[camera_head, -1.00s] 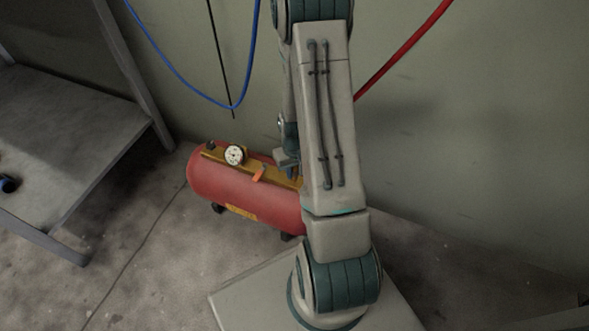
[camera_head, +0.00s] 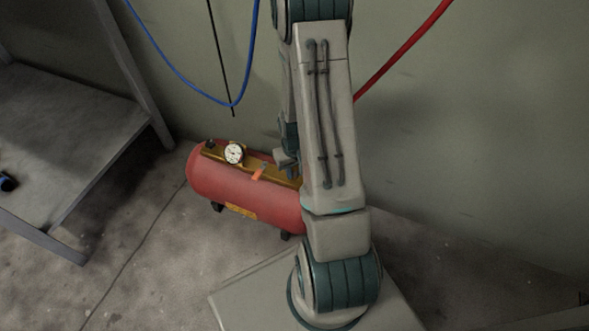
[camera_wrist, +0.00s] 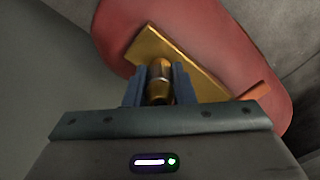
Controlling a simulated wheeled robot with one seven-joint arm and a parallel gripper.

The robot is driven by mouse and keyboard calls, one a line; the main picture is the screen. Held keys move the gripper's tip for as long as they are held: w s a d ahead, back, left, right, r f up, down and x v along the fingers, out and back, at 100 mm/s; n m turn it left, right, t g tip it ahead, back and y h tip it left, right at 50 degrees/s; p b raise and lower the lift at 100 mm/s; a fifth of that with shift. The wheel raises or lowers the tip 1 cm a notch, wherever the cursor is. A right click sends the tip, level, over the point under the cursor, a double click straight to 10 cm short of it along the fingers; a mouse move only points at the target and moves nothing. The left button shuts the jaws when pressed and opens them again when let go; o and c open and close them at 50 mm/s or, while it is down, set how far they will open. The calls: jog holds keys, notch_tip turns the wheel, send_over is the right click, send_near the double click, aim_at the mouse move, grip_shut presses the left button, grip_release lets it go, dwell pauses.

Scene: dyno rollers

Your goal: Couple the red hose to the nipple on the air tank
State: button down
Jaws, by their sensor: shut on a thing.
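The red air tank (camera_head: 240,185) lies on the floor against the wall, with a brass-coloured plate (camera_head: 212,153) on top. It also fills the upper part of the wrist view (camera_wrist: 235,45). My gripper (camera_wrist: 160,84) is shut on a brass coupling (camera_wrist: 158,90), over the plate. The red hose (camera_head: 405,52) hangs at the right of the head view and passes behind my arm; its joint with the coupling is hidden. I cannot make out the nipple apart from the coupling, nor tell whether they touch. In the head view my gripper is mostly hidden behind my arm.
A round gauge (camera_head: 234,153) and an orange lever (camera_head: 258,174) stand on the tank top. A blue hose (camera_head: 190,85) and a black cable (camera_head: 219,60) hang along the wall. A grey shelf (camera_head: 75,130) stands at the left. The floor between is clear.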

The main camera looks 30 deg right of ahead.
jog(key=shift+f, duration=0.15)
jog(key=c, duration=1.1)
grip_release()
jog(key=shift+c, duration=0.2)
notch_tip(320, 180, up, 14)
jog(key=p, duration=0.5)
jog(key=shift+p, duration=0.4)
jog(key=s+a+r+t+p, duration=0.1)
jog(key=s+a+r+p, duration=0.3)
jog(key=r+p, duration=0.6)
jog(key=s+a+r+t+p, duration=0.1)
jog(key=s+a+r+p, duration=0.3)
jog(key=r, duration=2.1)
jog(key=s+a+r+n+p, duration=0.1)
jog(key=s+a+r+p, duration=0.3)
jog(key=r+p, duration=1.2)
notch_tip(320, 180, up, 3)
jog(key=shift+f+t, duration=0.2)
jog(key=shift+t, duration=0.2)
